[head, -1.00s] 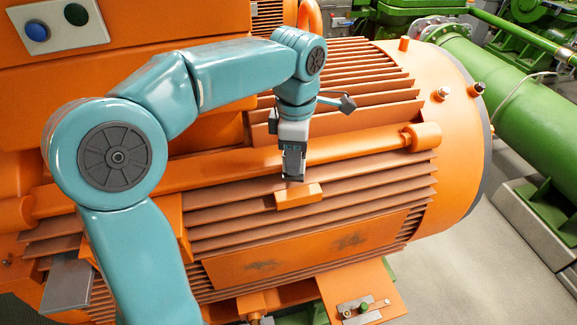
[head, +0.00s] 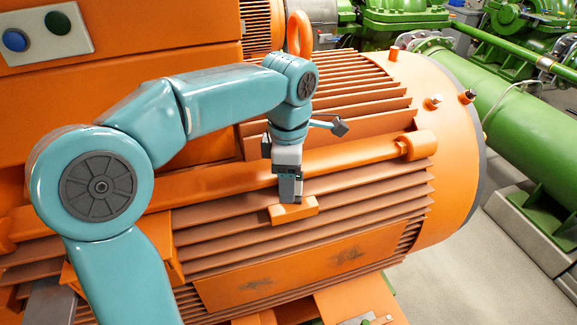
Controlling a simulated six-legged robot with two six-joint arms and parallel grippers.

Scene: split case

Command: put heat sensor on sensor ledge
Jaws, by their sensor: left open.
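The sensor ledge (head: 293,212) is a small orange block sticking out from the finned side of the big orange motor, near the middle of the head view. My left gripper (head: 290,198) points down at it, with its fingertips at the ledge's top. The jaws are open, but the gap between them is hard to see. A small dark grey piece shows at the fingertips; I cannot tell if it is the heat sensor or the fingers themselves. I cannot make out the heat sensor for sure anywhere else. My right gripper is not in view.
The orange motor (head: 350,265) fills the middle, with long fins above and below the ledge. A thick orange pipe (head: 345,158) runs just behind my gripper. A panel with blue and green buttons (head: 45,35) is at top left. Green pipework (head: 500,90) and bare floor lie right.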

